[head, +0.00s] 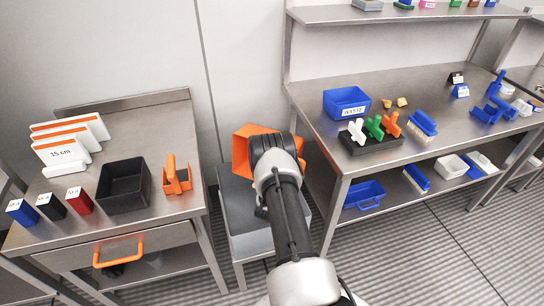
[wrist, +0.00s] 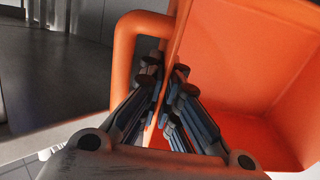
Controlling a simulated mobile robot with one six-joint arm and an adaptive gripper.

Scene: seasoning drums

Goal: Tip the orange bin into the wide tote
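The orange bin (head: 242,143) is in the middle of the head view, partly hidden behind my wrist. It is over the far part of a grey tote (head: 262,241), which stands low between two tables. My gripper (wrist: 165,90) has one finger on each side of the bin's orange wall, beside its loop handle (wrist: 128,60), and looks closed on that wall. In the wrist view the bin's open inside (wrist: 240,60) fills the right, and the part I see looks empty. My arm hides part of the tote. The bin's exact tilt is hard to tell.
The left table (head: 150,230) holds a black bin (head: 124,190), an orange caddy (head: 177,180) and small coloured boxes. The right table (head: 300,110) holds a blue waste bin (head: 347,103), a black rack (head: 370,145) and brushes. A wall is close behind.

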